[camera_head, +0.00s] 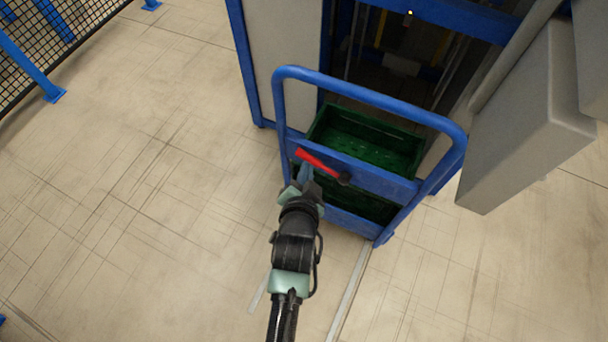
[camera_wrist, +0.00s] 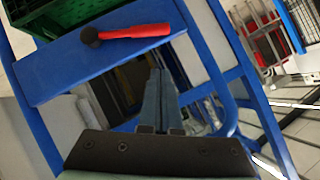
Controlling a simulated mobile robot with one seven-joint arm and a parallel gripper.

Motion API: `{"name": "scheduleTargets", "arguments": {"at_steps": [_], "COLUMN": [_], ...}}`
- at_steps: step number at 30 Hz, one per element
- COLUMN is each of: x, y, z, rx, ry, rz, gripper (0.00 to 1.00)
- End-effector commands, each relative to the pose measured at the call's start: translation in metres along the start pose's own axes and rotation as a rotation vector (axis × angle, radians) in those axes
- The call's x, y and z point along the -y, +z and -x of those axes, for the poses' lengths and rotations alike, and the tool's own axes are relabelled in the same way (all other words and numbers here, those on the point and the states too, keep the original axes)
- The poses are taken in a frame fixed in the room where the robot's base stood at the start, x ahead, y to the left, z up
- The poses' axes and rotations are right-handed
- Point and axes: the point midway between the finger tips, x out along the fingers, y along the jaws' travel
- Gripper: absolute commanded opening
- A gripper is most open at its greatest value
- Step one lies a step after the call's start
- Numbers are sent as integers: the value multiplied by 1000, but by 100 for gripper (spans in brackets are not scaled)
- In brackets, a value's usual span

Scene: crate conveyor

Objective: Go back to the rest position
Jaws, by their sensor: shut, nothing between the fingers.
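My gripper (camera_head: 306,172) is shut and empty. In the head view it is at the near side of a blue frame (camera_head: 365,95), close to a red handle (camera_head: 317,159) with a dark knob at its right end. In the wrist view my gripper's closed fingers (camera_wrist: 158,100) point at the blue crossbar (camera_wrist: 75,62), and the red handle (camera_wrist: 135,31) lies across that bar beyond the fingertips. Whether the fingers touch the bar or handle I cannot tell.
A green crate (camera_head: 365,125) stands inside the blue frame, behind the crossbar. Grey panels (camera_head: 525,115) stand at the right. A mesh fence (camera_head: 40,50) with blue posts is at the upper left. The tiled floor (camera_head: 130,190) at the left is clear.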

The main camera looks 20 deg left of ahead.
Motion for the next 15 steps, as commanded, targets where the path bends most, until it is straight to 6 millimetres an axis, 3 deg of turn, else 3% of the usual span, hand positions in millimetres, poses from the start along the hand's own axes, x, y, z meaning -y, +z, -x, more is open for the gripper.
{"name": "scheduleTargets", "arguments": {"at_steps": [6,15], "x": [3,4], "y": [0,0], "z": [29,36], "rx": [0,0], "ry": [1,0], "rz": [-1,-1], "gripper": [0,0]}}
